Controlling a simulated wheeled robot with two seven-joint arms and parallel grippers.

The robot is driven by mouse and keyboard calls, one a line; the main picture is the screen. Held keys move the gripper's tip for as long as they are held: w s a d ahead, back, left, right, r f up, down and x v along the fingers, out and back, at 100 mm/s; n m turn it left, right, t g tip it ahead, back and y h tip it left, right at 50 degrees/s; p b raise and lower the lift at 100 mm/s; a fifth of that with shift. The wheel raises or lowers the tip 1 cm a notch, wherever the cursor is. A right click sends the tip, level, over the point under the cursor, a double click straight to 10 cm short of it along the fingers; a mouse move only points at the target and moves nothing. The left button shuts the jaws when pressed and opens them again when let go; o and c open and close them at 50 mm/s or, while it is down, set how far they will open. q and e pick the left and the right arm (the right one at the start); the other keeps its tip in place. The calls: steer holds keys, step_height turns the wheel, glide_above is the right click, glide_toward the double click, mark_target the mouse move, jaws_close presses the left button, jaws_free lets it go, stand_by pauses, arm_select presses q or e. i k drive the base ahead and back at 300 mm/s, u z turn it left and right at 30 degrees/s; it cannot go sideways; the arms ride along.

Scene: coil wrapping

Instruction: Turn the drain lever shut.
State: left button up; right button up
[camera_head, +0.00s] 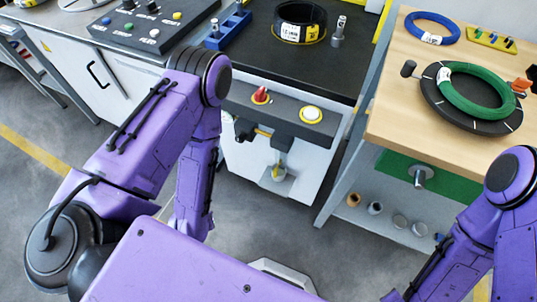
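Under the front panel of the middle cabinet is a dark fitting (283,141). A short yellow bar (263,133), which looks like the drain lever, sticks out from it to the left, roughly level. A second dark piece (243,130) sits at the bar's left end. Below hangs a small yellow part (277,171) over a pale round cup (278,181); details are too small to tell. My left arm bends down just left of the cabinet, and its gripper is hidden behind my own body. My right arm is at the lower right, with its gripper out of view.
The panel above the lever carries a red knob (261,96) and a yellow-ringed white button (311,115). A black coil (300,22) stands on the cabinet top. A wooden table (400,125) with a green coil (476,90) is at right. Floor before the cabinet is clear.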

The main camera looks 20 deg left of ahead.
mark_target(275, 170)
steer(key=z, duration=1.5)
steer(key=k, duration=0.9)
steer(key=u, duration=0.4)
